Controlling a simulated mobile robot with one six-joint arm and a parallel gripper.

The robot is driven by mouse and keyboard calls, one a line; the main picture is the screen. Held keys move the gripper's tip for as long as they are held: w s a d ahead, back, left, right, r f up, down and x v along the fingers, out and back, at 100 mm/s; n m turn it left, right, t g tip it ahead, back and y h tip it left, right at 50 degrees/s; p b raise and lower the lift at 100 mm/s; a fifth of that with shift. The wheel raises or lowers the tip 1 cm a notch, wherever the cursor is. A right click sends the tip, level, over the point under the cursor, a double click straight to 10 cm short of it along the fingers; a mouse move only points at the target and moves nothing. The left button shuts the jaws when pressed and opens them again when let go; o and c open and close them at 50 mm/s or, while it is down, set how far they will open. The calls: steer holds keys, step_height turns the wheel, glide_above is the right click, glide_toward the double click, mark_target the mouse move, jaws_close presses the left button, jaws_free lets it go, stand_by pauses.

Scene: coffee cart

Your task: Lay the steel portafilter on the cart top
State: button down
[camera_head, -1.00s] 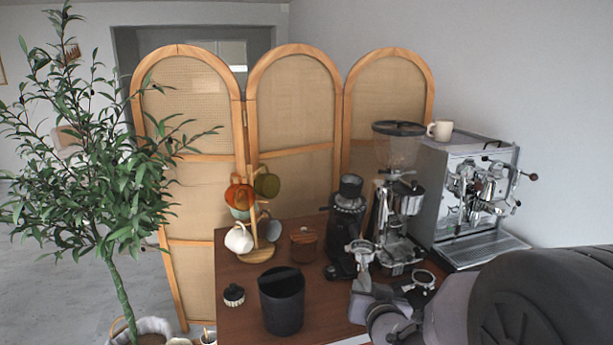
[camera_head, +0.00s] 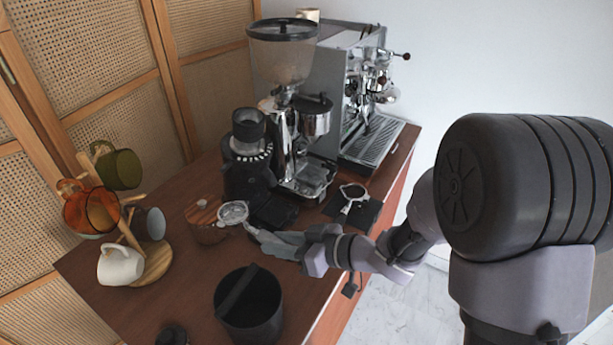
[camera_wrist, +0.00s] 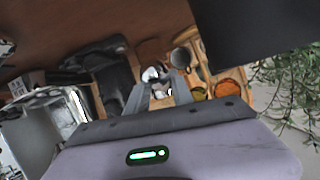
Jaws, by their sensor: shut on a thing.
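The steel portafilter (camera_head: 233,213) shows its round head beside the wooden-lidded canister, in front of the small black grinder. My gripper (camera_head: 258,236) is shut on its handle end, which the jaws mostly hide. In the wrist view the portafilter head (camera_wrist: 152,75) shows just beyond the fingertips (camera_wrist: 156,94). The brown cart top (camera_head: 190,268) lies below; I cannot tell whether the portafilter touches it. A second portafilter (camera_head: 353,193) lies on a dark mat to the right.
The canister (camera_head: 206,222) is close to the head's left. A black knock box (camera_head: 250,310) stands in front, and a mug tree (camera_head: 150,262) with several mugs at left. The small grinder (camera_head: 246,165), tall grinder (camera_head: 285,110) and espresso machine (camera_head: 365,90) stand behind. Bare wood lies between canister and knock box.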

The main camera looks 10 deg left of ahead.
mark_target(284, 277)
step_height(284, 277, down, 10)
steer(key=b, duration=0.5)
steer(key=shift+d+f, duration=0.15)
steer(key=shift+r, duration=0.2)
steer(key=c, duration=1.5)
jaws_free()
steer(key=shift+s+f, duration=0.1)
steer(key=shift+f, duration=0.15)
steer(key=shift+c, duration=0.2)
steer(key=o, duration=0.4)
steer(key=shift+o, duration=0.2)
steer(key=shift+r, duration=0.15)
